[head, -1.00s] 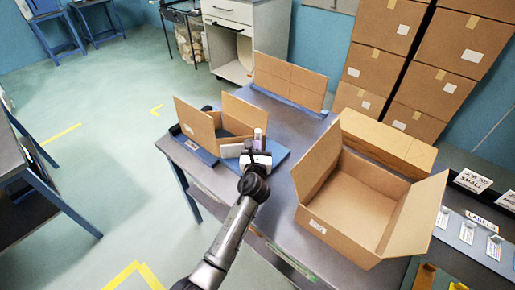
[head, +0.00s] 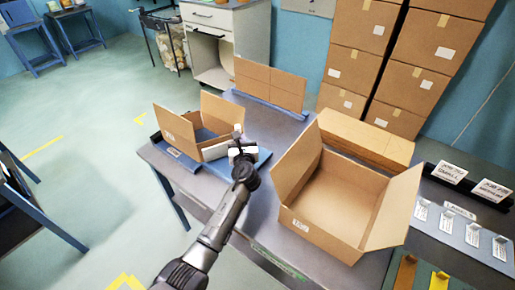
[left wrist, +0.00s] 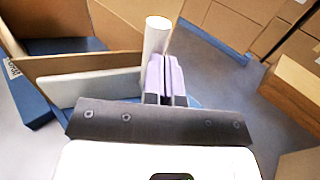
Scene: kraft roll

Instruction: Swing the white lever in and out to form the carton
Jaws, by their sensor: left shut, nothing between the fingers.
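The small open carton (head: 183,129) stands on the blue forming fixture (head: 178,158) at the left end of the table, flaps up. In the left wrist view, the white lever shows as an upright round handle (left wrist: 156,36) and a flat white plate (left wrist: 92,87) along the carton's side. The plate also shows in the head view (head: 214,152). My left gripper (left wrist: 166,77) is shut and empty, its pale purple fingertips close beside the handle. I cannot tell whether they touch it. It also shows in the head view (head: 237,136). My right gripper is out of view.
A large open carton (head: 330,196) stands on the table to the right of my left arm. A long closed box (head: 366,138) lies behind it. A flat cardboard sheet (head: 270,84) stands at the back edge. Label holders (head: 460,232) are at the right.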

